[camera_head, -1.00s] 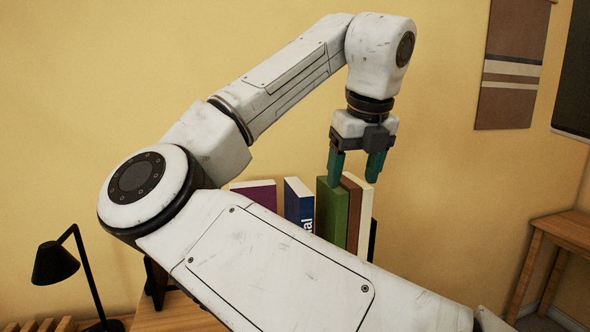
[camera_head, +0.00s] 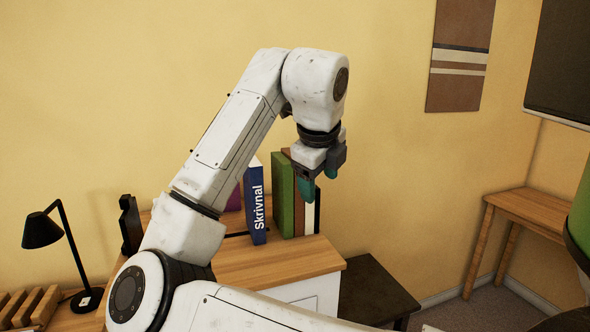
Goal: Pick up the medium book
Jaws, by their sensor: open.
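Several upright books stand in a row on a wooden-topped cabinet: a purple book (camera_head: 235,198) partly behind my arm, a blue book (camera_head: 255,208) marked "Skrivnal", a green book (camera_head: 284,205), a brown book (camera_head: 298,217), a cream book (camera_head: 309,218) and a thin black book (camera_head: 317,214). I cannot tell which is the medium book. My gripper (camera_head: 320,190) points down, open and empty, with teal fingers. In the picture it overlaps the upper part of the brown, cream and black books. I cannot tell whether it touches them.
The cabinet top (camera_head: 275,262) is bare in front of the books. A black lamp (camera_head: 42,230) and a wooden rack (camera_head: 28,305) are at left. A dark low table (camera_head: 375,290) stands right of the cabinet, a wooden table (camera_head: 535,212) farther right. A green object (camera_head: 581,215) cuts the right edge.

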